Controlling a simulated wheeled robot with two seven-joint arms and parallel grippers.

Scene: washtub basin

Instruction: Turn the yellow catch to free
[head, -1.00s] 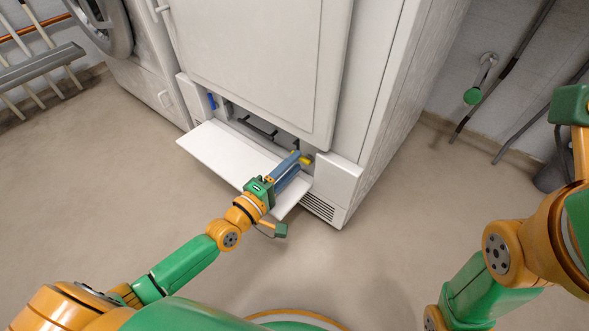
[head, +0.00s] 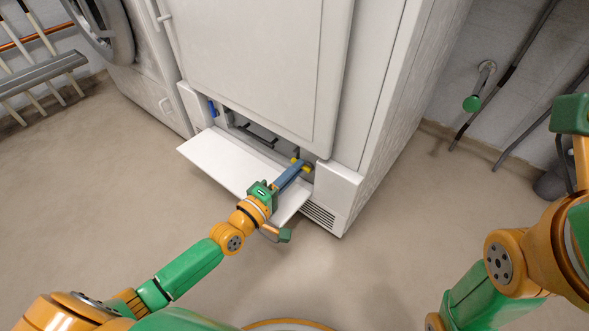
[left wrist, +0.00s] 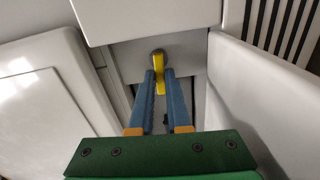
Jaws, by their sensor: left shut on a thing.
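The yellow catch (head: 308,168) sits in the low opening of the white appliance, near its right end. My left gripper (head: 298,165) reaches it over the lowered flap, and its blue fingers partly hide it in the head view. In the left wrist view the yellow catch (left wrist: 160,62) is a narrow lever on a round dark base, running down between the two fingertips (left wrist: 159,74). The fingers are shut on it from both sides. My right arm shows at the right edge of the head view, but I cannot make out its gripper jaws.
The white flap (head: 225,160) hangs open below the opening, under my left gripper. A blue part (head: 212,108) shows at the opening's left end. A vent grille (head: 318,214) is low at the right. The floor in front is clear.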

